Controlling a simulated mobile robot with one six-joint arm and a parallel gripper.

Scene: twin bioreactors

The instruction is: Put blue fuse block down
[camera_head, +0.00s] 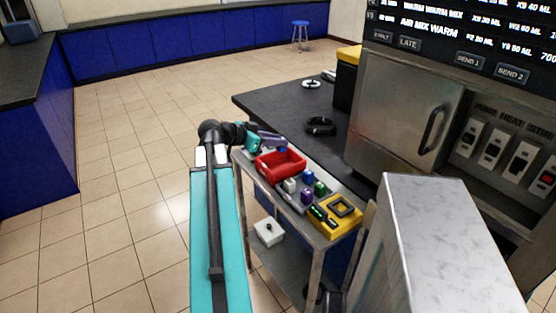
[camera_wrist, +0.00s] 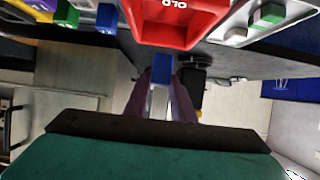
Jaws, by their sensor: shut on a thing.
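My gripper (camera_wrist: 160,88) is shut on a small blue fuse block (camera_wrist: 162,67), which shows between the fingertips in the wrist view. The red bin (camera_wrist: 212,22), marked "OLD", lies just beyond the block. In the head view my gripper (camera_head: 275,141) is at the cart's far end, beside the far edge of the red bin (camera_head: 284,172). Another blue block (camera_head: 308,175) stands on the cart near the bin; a blue block also shows in the wrist view (camera_wrist: 106,17).
The cart top also holds a white block (camera_head: 290,185), a purple block (camera_head: 306,196), a green block (camera_head: 320,188) and a yellow holder (camera_head: 346,216). A black counter (camera_head: 345,150) runs behind the cart. A white box (camera_head: 268,232) sits on the lower shelf. Open tiled floor lies left.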

